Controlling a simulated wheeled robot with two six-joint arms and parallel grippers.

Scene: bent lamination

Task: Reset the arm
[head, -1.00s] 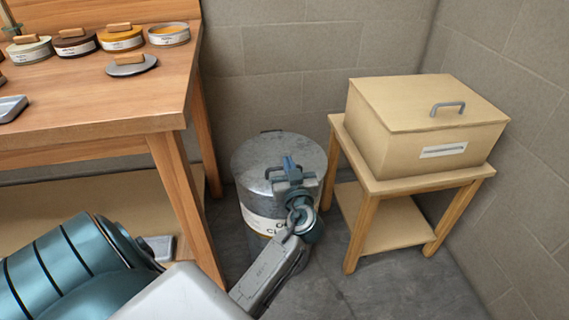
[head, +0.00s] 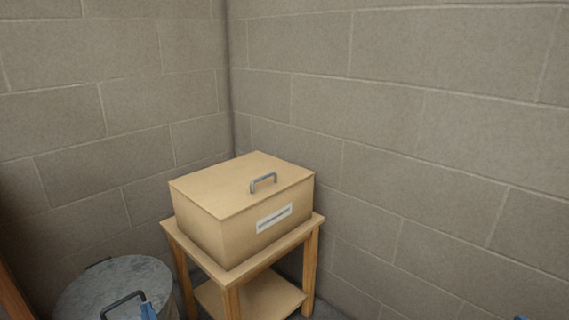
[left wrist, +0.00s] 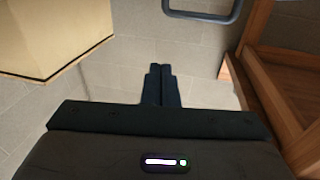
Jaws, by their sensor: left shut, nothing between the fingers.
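My left gripper shows as a blue tip (head: 148,311) at the bottom edge of the head view, over the lid of the metal bin (head: 118,280) and beside its dark handle (head: 123,303). In the left wrist view its two dark fingers (left wrist: 162,85) are together with nothing between them. The rest of the left arm is out of the head view. A small blue bit (head: 521,318) shows at the bottom right edge of the head view; it may be the tip of my right gripper, but too little shows to tell its state.
A tan lidded box (head: 240,210) with a grey handle and a white label stands on a wooden stand (head: 230,272) in the corner. Block walls (head: 430,130) close in behind and to the right. A brown wooden edge (head: 12,295) shows at lower left.

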